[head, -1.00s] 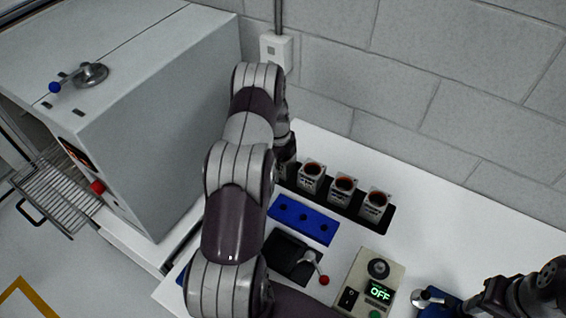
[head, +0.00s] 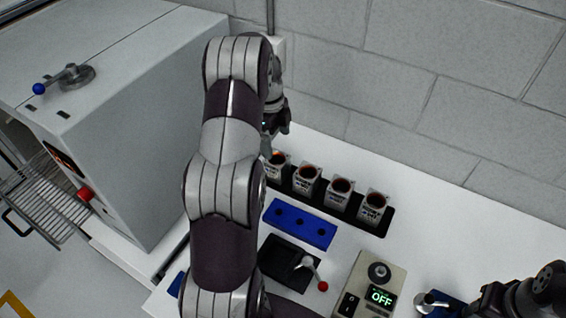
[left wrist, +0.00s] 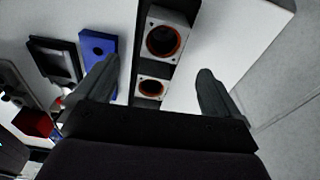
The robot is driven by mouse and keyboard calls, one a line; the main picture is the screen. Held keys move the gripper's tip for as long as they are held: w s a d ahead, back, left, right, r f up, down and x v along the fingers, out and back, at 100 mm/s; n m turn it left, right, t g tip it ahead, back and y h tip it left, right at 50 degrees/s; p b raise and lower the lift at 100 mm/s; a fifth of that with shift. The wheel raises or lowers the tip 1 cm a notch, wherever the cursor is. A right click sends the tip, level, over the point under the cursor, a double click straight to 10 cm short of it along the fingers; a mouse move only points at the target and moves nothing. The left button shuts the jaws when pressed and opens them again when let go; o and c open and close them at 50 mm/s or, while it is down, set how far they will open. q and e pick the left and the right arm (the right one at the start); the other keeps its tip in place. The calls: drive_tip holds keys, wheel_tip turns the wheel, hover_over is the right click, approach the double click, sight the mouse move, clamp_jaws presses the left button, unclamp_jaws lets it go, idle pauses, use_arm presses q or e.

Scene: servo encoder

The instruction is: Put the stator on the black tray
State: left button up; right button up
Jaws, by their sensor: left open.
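The black tray (head: 386,229) lies along the wall side of the white table. Several grey square stators with orange-brown round bores stand upright in a row on it. The leftmost stator (head: 277,166) stands at the tray's left end, partly beside my arm. My left gripper (head: 274,122) is above and just behind that end, apart from the stator. In the left wrist view its fingers (left wrist: 157,70) are spread wide with nothing between them; two stators (left wrist: 163,40) show beyond on the tray (left wrist: 150,68). My right gripper (head: 488,303) is at the lower right, its jaws unclear.
A blue block with holes (head: 299,224) lies in front of the tray. A black fixture with a red-knobbed lever (head: 288,260) and a control box reading OFF (head: 368,290) stand nearer. A large grey oven-like cabinet (head: 130,130) stands left. The wall is close behind the tray.

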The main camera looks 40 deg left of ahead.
use_arm(q)
drive_tip(key=s+d+r+n+y, duration=0.1)
drive_tip(key=s+d+r+n, duration=0.1)
drive_tip(key=s+d+n, duration=0.45)
drive_tip(key=s+d+r+n, duration=0.1)
drive_tip(key=d+r+n, duration=0.15)
drive_tip(key=d, duration=0.65)
drive_tip(key=s+d+n+t, duration=0.1)
drive_tip(key=s+d+n, duration=0.5)
drive_tip(key=s, duration=0.4)
drive_tip(key=shift+d+n, duration=0.3)
drive_tip(key=shift+n, duration=0.2)
